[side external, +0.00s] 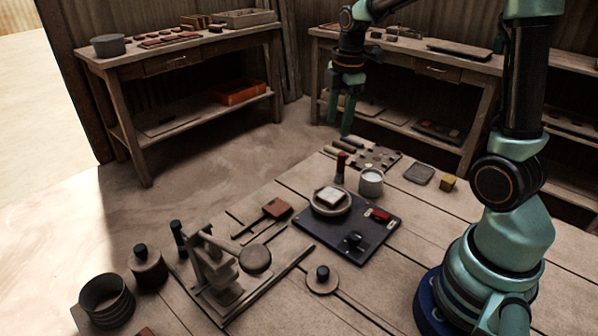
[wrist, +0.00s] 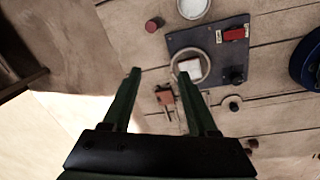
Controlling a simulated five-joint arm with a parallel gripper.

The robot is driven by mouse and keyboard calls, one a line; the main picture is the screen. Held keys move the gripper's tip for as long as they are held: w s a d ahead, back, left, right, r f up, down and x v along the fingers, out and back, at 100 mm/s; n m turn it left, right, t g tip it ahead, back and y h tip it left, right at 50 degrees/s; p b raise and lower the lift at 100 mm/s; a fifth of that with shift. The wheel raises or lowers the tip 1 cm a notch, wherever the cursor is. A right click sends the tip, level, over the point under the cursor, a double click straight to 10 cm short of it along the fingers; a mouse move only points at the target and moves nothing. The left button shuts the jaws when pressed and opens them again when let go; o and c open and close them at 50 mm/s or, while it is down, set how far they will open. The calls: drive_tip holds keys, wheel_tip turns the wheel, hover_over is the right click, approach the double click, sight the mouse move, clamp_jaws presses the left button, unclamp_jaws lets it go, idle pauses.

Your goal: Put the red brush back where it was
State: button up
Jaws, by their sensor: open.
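A small red piece with a pale end, which looks like the red brush (side external: 380,215), lies on the dark board (side external: 317,233) near its right corner. It also shows in the wrist view (wrist: 234,34), at the board's top right. My gripper (side external: 340,120) is high above the far side of the table, pointing down, apart from the brush. In the wrist view my gripper (wrist: 160,76) has its two fingers spread with nothing held between them. A white tile (side external: 330,197) sits in a round dish on the board.
A dark red cylinder (side external: 340,168) and a white cup (side external: 371,182) stand behind the board. A black knob (side external: 354,240) is on the board. A press (side external: 217,265) stands at front left, with dark pots beside it. Bare planks lie right of the board.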

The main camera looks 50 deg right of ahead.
drive_tip(key=s+a+r+m+t, duration=0.4)
drive_tip(key=s+a+r+m, duration=0.2)
drive_tip(key=s+a+m, duration=0.4)
drive_tip(key=a+m, duration=0.2)
drive_tip(key=m, duration=0.1)
drive_tip(key=shift+m, duration=0.3)
